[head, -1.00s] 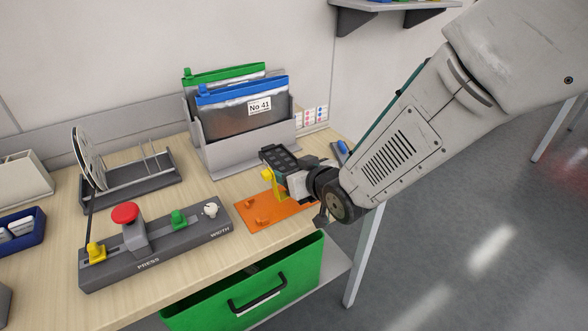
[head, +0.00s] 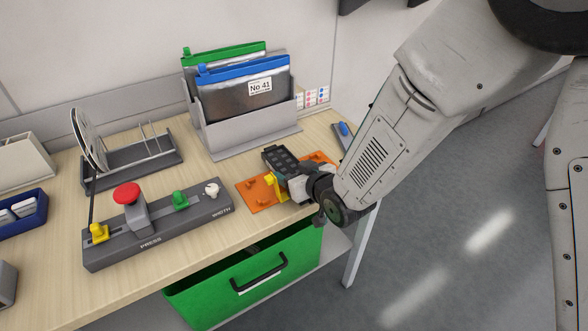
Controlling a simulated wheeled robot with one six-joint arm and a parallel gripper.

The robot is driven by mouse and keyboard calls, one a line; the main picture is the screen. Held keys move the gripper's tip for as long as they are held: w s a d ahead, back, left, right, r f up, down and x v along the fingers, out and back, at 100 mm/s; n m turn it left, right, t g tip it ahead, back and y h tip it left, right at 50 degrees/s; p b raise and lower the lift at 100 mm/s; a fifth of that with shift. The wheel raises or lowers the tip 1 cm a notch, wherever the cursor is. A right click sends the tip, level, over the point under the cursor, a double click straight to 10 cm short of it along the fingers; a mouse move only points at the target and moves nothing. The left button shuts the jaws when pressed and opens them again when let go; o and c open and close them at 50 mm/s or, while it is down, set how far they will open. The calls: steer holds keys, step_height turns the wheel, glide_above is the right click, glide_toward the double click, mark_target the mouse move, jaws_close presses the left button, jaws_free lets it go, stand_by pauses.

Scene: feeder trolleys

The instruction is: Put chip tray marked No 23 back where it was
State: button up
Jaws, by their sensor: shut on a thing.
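A small dark chip tray (head: 281,160) with rows of pockets is at my gripper (head: 294,181), near the bench's right end. My gripper is shut on it. I cannot read a number on the tray. It shows above an orange plate (head: 255,197) with yellow fixtures (head: 272,182); my gripper and the tray hide part of the plate. I cannot tell whether the tray touches the plate.
A grey rack (head: 235,135) behind holds a blue-topped pouch marked No 41 (head: 245,92) and a green-topped pouch (head: 225,55). A control box (head: 160,228) with a red button stands left. A green drawer (head: 245,285) is below the bench front.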

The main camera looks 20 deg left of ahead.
steer(key=shift+f, duration=0.55)
steer(key=o, duration=1.3)
steer(key=shift+c, duration=0.2)
steer(key=v, duration=0.7)
steer(key=shift+s+d+r, duration=0.15)
steer(key=shift+s+d, duration=0.05)
steer(key=shift+w+d+r, duration=0.2)
steer(key=shift+d, duration=0.15)
steer(key=w+d+r+m+g+h, duration=0.15)
steer(key=d+r+h, duration=0.3)
steer(key=d, duration=0.65)
steer(key=d+r+m+h, duration=0.3)
steer(key=d+r, duration=0.2)
steer(key=d, duration=0.5)
steer(key=s+d+r+m+g+h, duration=0.1)
steer(key=s+d+r, duration=0.3)
steer(key=s+d, duration=0.4)
steer(key=s+d+r+m+g+h, duration=0.2)
steer(key=s+d+r+m+g, duration=0.2)
steer(key=s+d, duration=0.4)
steer(key=s, duration=0.5)
steer(key=shift+s+d+g, duration=0.25)
steer(key=shift+d+g, duration=0.05)
steer(key=shift+g, duration=0.05)
